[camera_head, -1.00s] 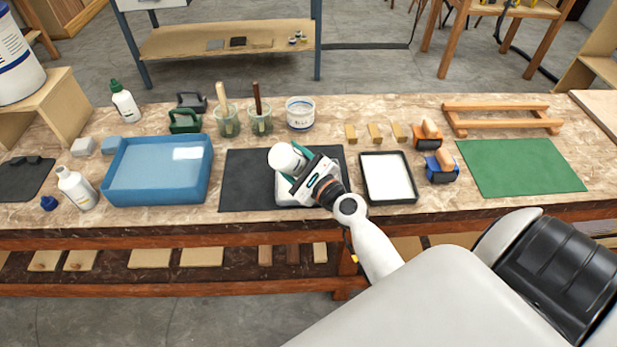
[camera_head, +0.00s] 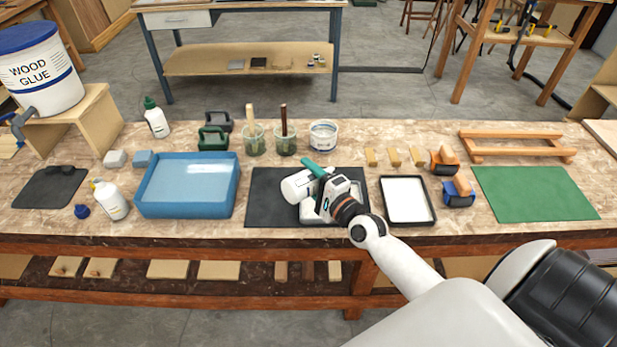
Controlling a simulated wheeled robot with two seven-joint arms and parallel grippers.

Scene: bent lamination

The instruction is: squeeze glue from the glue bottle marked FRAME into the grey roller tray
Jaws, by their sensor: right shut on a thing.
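My right gripper (camera_head: 322,184) is shut on a white bottle (camera_head: 297,187), which lies tilted, nearly on its side. Its nozzle and any FRAME marking are hidden or unreadable. The bottle is over a light grey tray (camera_head: 309,213) on the black mat, mostly covered by the gripper and bottle. I cannot tell whether glue is coming out. A dark-rimmed tray (camera_head: 432,215) with a white inside lies just right of the mat. A white bottle with a yellow tip (camera_head: 112,202) and a green-capped white bottle (camera_head: 156,120) stand at the left. My left gripper is not in view.
A blue tray (camera_head: 148,208) lies left of the black mat (camera_head: 262,212). A green mat (camera_head: 535,194) is clear. A wood glue bucket (camera_head: 42,72) stands far left.

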